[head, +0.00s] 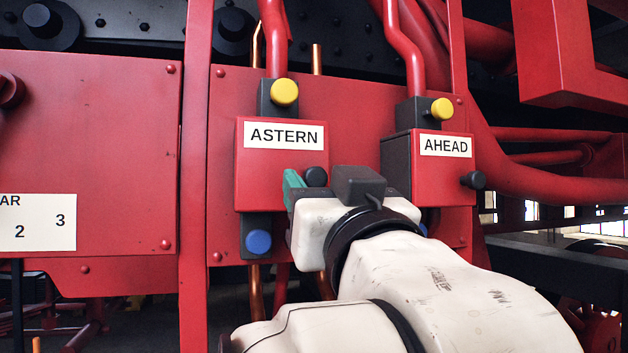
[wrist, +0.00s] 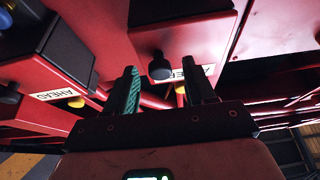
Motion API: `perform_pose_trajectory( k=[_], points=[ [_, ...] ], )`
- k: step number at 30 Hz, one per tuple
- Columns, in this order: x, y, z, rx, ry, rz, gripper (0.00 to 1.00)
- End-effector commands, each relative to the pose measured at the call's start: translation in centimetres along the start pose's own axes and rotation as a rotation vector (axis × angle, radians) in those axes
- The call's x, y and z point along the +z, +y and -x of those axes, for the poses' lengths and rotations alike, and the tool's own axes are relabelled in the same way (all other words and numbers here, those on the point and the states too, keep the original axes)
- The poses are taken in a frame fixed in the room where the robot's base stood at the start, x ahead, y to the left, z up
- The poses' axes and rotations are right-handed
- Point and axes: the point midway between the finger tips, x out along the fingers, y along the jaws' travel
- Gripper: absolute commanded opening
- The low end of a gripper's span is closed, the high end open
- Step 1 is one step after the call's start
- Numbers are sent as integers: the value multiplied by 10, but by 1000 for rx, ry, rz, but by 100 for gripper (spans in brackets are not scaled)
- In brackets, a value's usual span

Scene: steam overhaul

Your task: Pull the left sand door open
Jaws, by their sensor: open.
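The left sand door is the red front of the box labelled ASTERN (head: 281,172), and it looks closed. Its black knob (head: 315,177) sits at the lower right of that front. My gripper (head: 304,183) is open at this knob, with one green-padded finger just left of it; the other finger is hidden in the head view. In the wrist view, which is upside down, the knob (wrist: 160,68) shows between the two fingertips (wrist: 160,74), not gripped. I cannot tell how far the fingers reach past it. The ASTERN label (wrist: 195,75) is partly hidden behind a finger.
The box labelled AHEAD (head: 443,182) stands to the right with its own black knob (head: 473,180). Yellow caps (head: 284,92) sit above the boxes and a blue cap (head: 258,242) below ASTERN. A red vertical post (head: 194,180) stands left. Copper pipes run below.

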Motion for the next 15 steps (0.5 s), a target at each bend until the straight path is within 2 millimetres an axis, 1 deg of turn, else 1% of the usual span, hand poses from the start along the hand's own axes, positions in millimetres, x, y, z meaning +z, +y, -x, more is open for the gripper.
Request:
perform_pose_trajectory(
  k=[9,15],
  points=[
    [-2,0,0,0,0,0,53],
    [-2,0,0,0,0,0,34]
  ],
)
